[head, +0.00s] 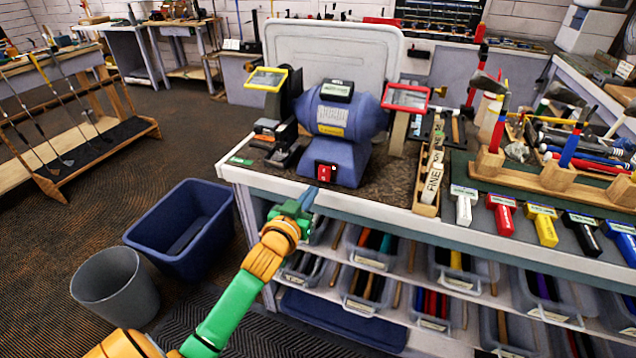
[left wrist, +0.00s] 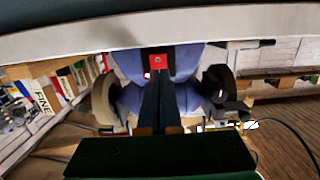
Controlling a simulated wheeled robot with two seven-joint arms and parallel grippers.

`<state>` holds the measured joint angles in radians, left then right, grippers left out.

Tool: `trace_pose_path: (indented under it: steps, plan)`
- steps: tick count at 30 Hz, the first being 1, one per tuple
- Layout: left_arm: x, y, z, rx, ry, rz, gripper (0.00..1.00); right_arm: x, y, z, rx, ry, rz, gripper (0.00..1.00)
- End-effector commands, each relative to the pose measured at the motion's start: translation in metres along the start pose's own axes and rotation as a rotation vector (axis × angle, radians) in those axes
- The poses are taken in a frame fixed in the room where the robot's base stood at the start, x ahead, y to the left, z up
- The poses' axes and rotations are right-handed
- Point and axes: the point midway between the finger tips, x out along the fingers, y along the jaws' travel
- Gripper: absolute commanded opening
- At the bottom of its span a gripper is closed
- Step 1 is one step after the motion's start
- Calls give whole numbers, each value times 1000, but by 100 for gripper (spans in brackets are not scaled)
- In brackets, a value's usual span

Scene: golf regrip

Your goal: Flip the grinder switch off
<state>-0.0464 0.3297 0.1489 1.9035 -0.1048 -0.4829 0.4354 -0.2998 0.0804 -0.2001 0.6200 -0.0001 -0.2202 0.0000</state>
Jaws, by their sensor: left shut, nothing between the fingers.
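The blue bench grinder (head: 345,120) stands on the workbench, with a wheel and a framed shield at each end. Its red switch (head: 325,172) is on the front of the base. The switch also shows in the left wrist view (left wrist: 159,62), straight ahead of the fingertips. My left gripper (head: 309,196) is shut and empty, just in front of and below the switch at the bench's front edge. In the left wrist view its two dark fingers (left wrist: 160,85) lie together, pointing at the switch. I cannot tell whether they touch it. My right gripper is not in view.
The workbench front edge (head: 400,226) runs close by my left gripper. A block marked FINE (head: 433,182) and several colored-handled tools lie to the right. Bins (head: 370,246) fill the shelf below. A blue tub (head: 185,228) and a grey bucket (head: 115,286) stand on the floor.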

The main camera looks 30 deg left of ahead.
Motion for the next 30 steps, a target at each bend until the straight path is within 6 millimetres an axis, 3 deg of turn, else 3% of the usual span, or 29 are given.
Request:
trace_pose_path:
  steps: [3,9,21,26,30]
  plan:
    - [23,0,-2,0,1,-1,0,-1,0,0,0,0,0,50]
    - [46,0,0,1,0,0,0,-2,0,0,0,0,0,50]
    - [50,0,1,1,1,1,0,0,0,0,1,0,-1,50]
    - [59,0,15,-2,71,-1,0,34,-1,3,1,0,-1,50]
    - [62,0,14,-2,159,0,0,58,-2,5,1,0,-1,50]
